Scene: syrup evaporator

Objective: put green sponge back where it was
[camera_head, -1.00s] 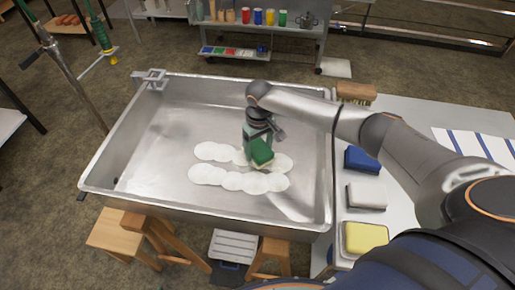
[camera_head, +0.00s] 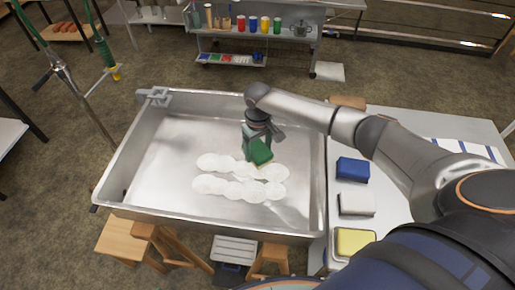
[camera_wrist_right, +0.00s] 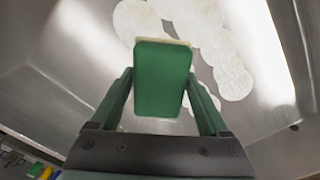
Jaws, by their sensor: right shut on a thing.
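The green sponge (camera_head: 260,153) is in my right gripper (camera_head: 257,143), above the floor of the metal evaporator pan (camera_head: 180,135). In the right wrist view the sponge (camera_wrist_right: 162,80) sits between the two fingers of the gripper (camera_wrist_right: 163,100), with a pale layer along its far edge. White round patches (camera_head: 228,186) lie in two rows on the pan floor below and beside the sponge. Whether the sponge touches the floor cannot be told. My left gripper is not in view.
On the side table to the right lie a blue sponge (camera_head: 352,168), a white sponge (camera_head: 356,203) and a yellow sponge (camera_head: 354,241) in a column. A brown brush (camera_head: 348,102) lies behind them, partly hidden by my arm. A striped cloth (camera_head: 465,150) lies farther right.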

